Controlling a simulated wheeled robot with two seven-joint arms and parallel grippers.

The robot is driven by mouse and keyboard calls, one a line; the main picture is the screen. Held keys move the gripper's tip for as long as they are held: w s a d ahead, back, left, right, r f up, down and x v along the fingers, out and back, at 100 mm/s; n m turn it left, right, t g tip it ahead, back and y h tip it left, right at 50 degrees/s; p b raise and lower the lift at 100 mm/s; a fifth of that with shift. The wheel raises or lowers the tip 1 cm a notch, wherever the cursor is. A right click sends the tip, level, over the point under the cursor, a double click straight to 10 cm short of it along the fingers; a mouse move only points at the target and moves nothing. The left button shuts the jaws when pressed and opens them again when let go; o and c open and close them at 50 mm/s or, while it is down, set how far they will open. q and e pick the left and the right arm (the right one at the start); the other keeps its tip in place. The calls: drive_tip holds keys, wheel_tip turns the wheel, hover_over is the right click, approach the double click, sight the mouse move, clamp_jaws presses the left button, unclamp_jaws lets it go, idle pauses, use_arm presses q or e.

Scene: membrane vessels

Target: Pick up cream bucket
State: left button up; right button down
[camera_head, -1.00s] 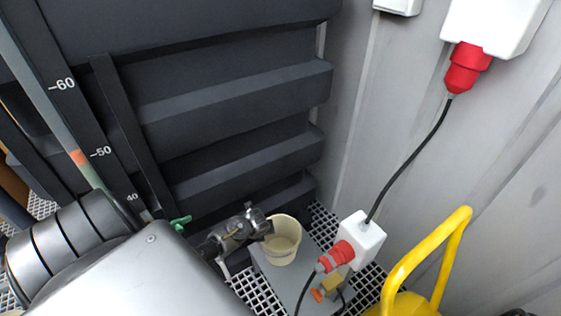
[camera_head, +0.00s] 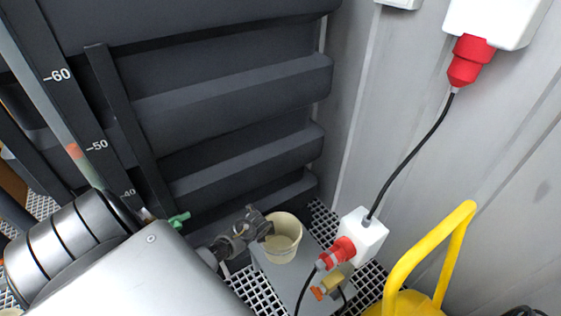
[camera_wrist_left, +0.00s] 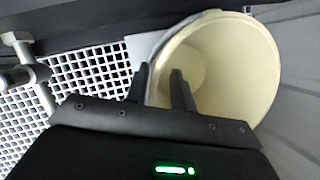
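The cream bucket (camera_head: 284,244) stands upright on a grey plate at the lower middle of the head view. In the left wrist view the bucket (camera_wrist_left: 225,70) fills the upper right, its open mouth facing the camera. My left gripper (camera_head: 268,226) is at the bucket's left rim. In the left wrist view the left gripper's two fingers (camera_wrist_left: 160,75) are apart, with the near rim between them: one finger outside the wall, one over the inside. Whether they touch the wall cannot be told. My right gripper is not in view.
A white socket box (camera_head: 362,236) with a red plug and black cable stands right of the bucket. A yellow handle (camera_head: 425,255) rises at lower right. A dark ribbed tank wall (camera_head: 230,100) is close behind. White grating (camera_wrist_left: 90,70) surrounds the plate (camera_head: 312,262).

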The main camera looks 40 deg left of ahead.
use_arm(q)
clamp_jaws()
idle(1.2)
